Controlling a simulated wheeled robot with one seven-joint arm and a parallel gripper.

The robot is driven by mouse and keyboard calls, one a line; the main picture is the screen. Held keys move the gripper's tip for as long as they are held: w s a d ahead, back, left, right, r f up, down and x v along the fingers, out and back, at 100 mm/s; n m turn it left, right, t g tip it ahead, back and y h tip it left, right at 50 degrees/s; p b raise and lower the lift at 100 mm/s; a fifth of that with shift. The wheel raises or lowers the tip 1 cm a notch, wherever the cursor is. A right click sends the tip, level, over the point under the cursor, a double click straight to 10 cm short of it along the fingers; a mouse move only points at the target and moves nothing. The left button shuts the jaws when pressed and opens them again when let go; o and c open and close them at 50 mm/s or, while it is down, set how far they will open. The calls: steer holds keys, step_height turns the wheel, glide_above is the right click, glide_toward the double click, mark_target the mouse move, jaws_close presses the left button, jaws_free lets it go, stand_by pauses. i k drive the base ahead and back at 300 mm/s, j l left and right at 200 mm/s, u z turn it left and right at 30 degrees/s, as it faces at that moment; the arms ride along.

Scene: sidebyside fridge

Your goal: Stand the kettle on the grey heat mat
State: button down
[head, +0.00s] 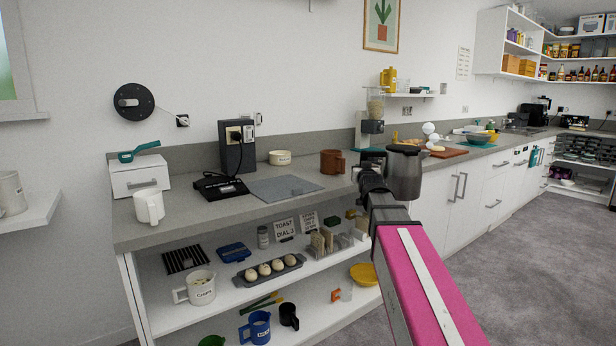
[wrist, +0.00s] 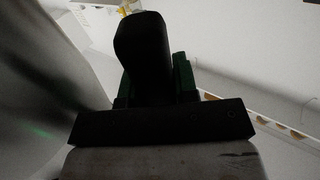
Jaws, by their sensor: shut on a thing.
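The dark metal kettle (head: 405,172) is held up in front of the counter's right part in the head view, roughly upright. My gripper (head: 370,178) is at its left side, shut on its handle. In the wrist view the dark handle (wrist: 145,55) stands between the two jaws of my gripper (wrist: 155,90), and the grey body of the kettle (wrist: 40,70) fills the left side. The grey heat mat (head: 283,189) lies flat and bare on the counter, to the left of the kettle.
A blender-like appliance (head: 371,130) stands behind my gripper. Open shelves below hold eggs (head: 270,269) and mugs.

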mark_target(284, 191)
steer(key=i+l, duration=0.15)
steer(key=l, duration=0.2)
steer(key=i+l, duration=0.15)
steer(key=l, duration=0.2)
steer(key=i+l, duration=0.15)
steer(key=l, duration=0.25)
steer(key=i+l, duration=0.2)
steer(key=l, duration=0.15)
steer(key=i+l, duration=0.15)
steer(key=l, duration=0.2)
steer(key=i+l, duration=0.15)
steer(key=l, duration=0.2)
steer(key=i+l, duration=0.15)
steer(key=l, duration=0.25)
steer(key=i+l, duration=0.15)
steer(key=l, duration=0.2)
steer(key=l+u, duration=0.1)
steer(key=u, duration=0.3)
steer(key=i+l+u, duration=0.1)
steer(key=u, duration=0.3)
steer(key=l+u, duration=0.15)
steer(key=u, duration=0.25)
steer(key=i+u, duration=0.2)
steer(key=u, duration=0.45)
steer(key=i, duration=0.3)
steer(key=j, duration=0.1)
